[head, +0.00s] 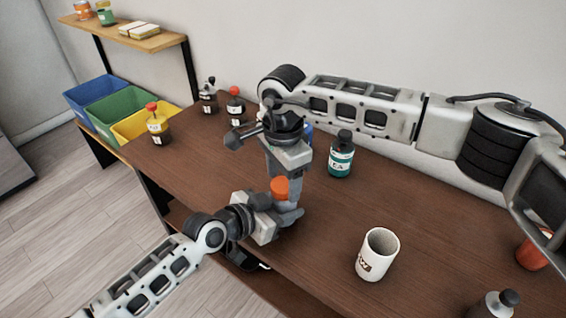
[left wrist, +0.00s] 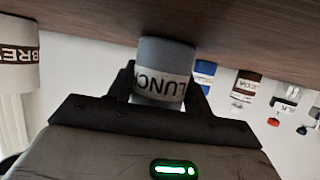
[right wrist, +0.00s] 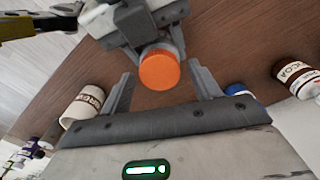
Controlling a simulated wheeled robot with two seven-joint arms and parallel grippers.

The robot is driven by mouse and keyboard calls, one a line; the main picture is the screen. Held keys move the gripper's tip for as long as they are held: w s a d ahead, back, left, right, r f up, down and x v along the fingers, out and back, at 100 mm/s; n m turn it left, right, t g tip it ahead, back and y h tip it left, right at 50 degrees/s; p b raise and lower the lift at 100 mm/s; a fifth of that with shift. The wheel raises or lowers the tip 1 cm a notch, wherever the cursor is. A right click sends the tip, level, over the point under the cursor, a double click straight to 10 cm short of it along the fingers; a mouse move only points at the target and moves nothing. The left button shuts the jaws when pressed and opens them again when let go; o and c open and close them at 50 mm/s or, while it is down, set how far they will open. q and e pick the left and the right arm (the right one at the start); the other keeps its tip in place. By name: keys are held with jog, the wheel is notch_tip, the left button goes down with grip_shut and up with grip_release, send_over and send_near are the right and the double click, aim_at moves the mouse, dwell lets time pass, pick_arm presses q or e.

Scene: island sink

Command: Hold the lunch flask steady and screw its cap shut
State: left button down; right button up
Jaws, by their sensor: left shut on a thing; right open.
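The lunch flask is grey with a pale band lettered LUNCH; its body (left wrist: 167,55) fills the middle of the left wrist view. My left gripper (head: 272,214) is shut around the flask's body near the table's front edge. The orange cap (head: 279,186) sits on top of the flask and shows round from above in the right wrist view (right wrist: 160,69). My right gripper (right wrist: 161,76) is open and points down above the cap, with its fingertips on either side of the cap's outline. I cannot tell whether the cap is seated tight.
Dark jars with red (head: 235,106) and black (head: 209,96) tops stand at the back left. Blue, green and yellow bins (head: 115,102) are beyond the left edge.

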jog(key=shift+f, duration=0.3)
jog(key=c, duration=1)
jog(key=m, duration=0.5)
jog(key=o, duration=1.2)
jog(key=shift+c, duration=0.2)
jog(key=shift+r, duration=0.15)
notch_tip(320, 180, up, 12)
